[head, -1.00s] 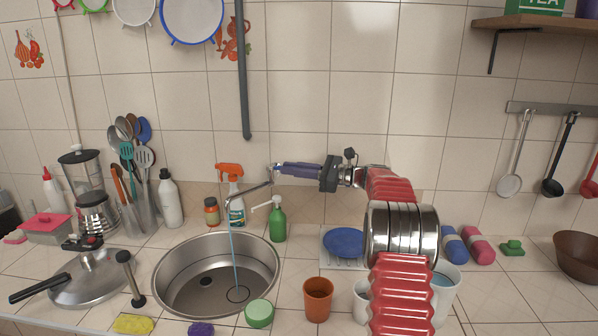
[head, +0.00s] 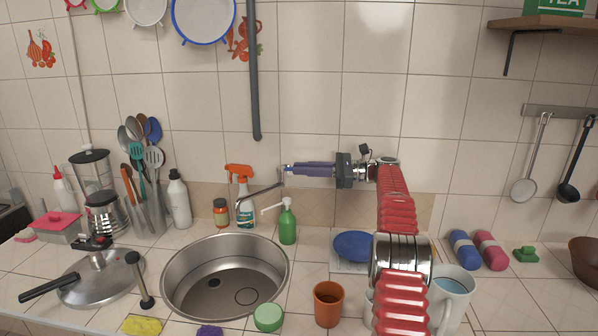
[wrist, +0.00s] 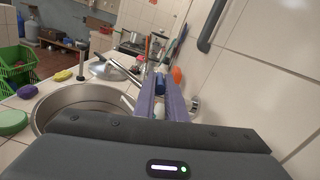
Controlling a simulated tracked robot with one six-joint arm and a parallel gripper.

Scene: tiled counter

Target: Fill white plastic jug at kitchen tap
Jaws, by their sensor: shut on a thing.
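A white jug (head: 455,297) stands on the counter right of the sink, partly behind my red arm. Its open top shows a light blue, water-like surface inside. The metal tap (head: 262,190) reaches over the round steel sink (head: 180,290), and no water runs from it. My gripper (head: 285,171) is level at the top of the tap, its purple fingers closed on the tap's small lever. In the wrist view the fingers (wrist: 161,88) close around a small blue piece, apparently the tap's lever. The exact grip is too small to tell.
A spray bottle (head: 243,200) and a green soap dispenser (head: 287,222) stand close behind the sink. An orange cup (head: 328,303), a green round sponge (head: 267,317) and a blue plate (head: 354,245) are near. A grey pipe (head: 254,75) runs down the wall.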

